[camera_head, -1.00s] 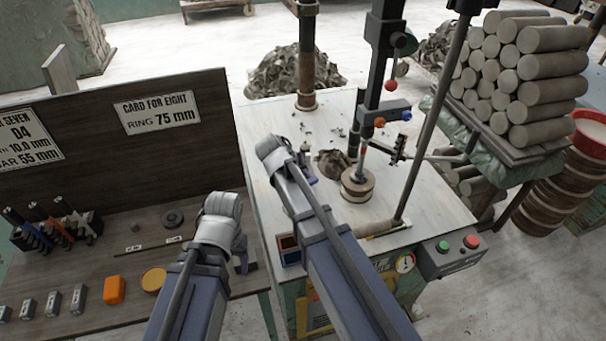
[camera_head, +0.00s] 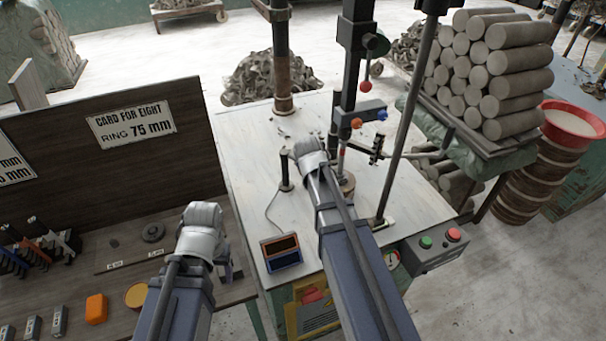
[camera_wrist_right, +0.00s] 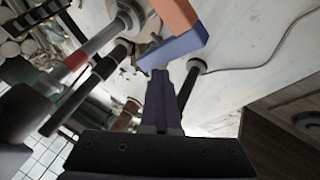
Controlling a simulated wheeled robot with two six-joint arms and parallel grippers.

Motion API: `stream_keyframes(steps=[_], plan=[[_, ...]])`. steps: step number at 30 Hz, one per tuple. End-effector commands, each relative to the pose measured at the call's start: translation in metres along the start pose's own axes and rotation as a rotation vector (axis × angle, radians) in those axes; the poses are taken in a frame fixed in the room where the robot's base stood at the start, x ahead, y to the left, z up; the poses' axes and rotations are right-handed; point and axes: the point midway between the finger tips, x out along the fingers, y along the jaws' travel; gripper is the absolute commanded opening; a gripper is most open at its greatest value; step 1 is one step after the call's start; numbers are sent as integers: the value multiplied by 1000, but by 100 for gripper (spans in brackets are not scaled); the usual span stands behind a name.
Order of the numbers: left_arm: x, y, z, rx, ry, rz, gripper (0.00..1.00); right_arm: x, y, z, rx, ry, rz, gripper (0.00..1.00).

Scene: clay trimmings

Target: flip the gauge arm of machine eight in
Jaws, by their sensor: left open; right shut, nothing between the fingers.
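Machine eight has a pale table (camera_head: 245,135), with a thin black post (camera_head: 285,170) wired to a small display box (camera_head: 282,252). My right arm reaches over the table and hides the area right of the post. In the right wrist view my right gripper (camera_wrist_right: 160,88) is shut and empty. Just past its tips an orange bar (camera_wrist_right: 172,14) and a blue bar (camera_wrist_right: 172,50) meet; I cannot tell whether they are the gauge arm. The black post also shows there (camera_wrist_right: 188,82). My left gripper (camera_head: 233,268) is open, low over the brown bench, away from the machine.
A spindle column (camera_head: 348,60), a slanted rod (camera_head: 407,120) and a black clamp (camera_head: 377,148) stand close to my right arm. Clay rolls (camera_head: 500,70) are stacked at the right. A button box (camera_head: 437,245) sits at the front. The bench (camera_head: 75,285) holds small parts.

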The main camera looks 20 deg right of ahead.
Motion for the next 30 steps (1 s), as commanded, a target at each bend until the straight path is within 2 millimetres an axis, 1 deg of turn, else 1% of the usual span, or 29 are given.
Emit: stream_keyframes(steps=[1,3,11,21,30], plan=[[0,0,0,0,0,0,67,4,10,5,-29,8,-15,0],[0,0,0,0,0,0,67,8,18,4,-83,33,-42,0],[0,0,0,0,0,0,67,26,45,-4,-260,118,-128,0],[0,0,0,0,0,0,67,39,63,-13,-259,112,-122,0],[0,0,0,0,0,0,67,44,68,-17,-257,113,-122,0]])
